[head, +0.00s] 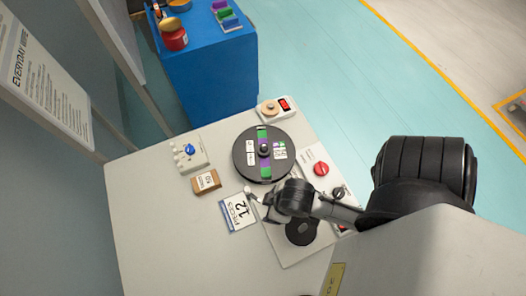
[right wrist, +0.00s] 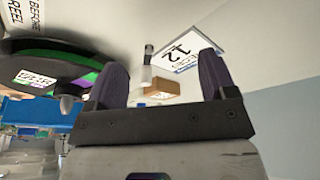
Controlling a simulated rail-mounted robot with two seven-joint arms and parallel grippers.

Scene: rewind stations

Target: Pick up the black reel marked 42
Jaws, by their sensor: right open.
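A large black reel (head: 245,165) with a green and purple band across it lies on the grey table in the head view. It bears white labels whose marks are too small to read surely. Its edge fills the upper left of the right wrist view (right wrist: 45,45). My right gripper (head: 257,201) is open and empty, just beyond the near edge of the reel, beside the white card marked 12 (head: 238,213). In the right wrist view the gripper's two dark fingers (right wrist: 160,70) stand apart, with the reel to their left. My left gripper is in neither view.
A white station panel with a red button (head: 321,169) and a smaller black disc (head: 302,233) lie right of and below the reel. A brown box (head: 206,181) and a white device with a blue knob (head: 190,153) stand left. A blue cabinet (head: 210,75) stands behind.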

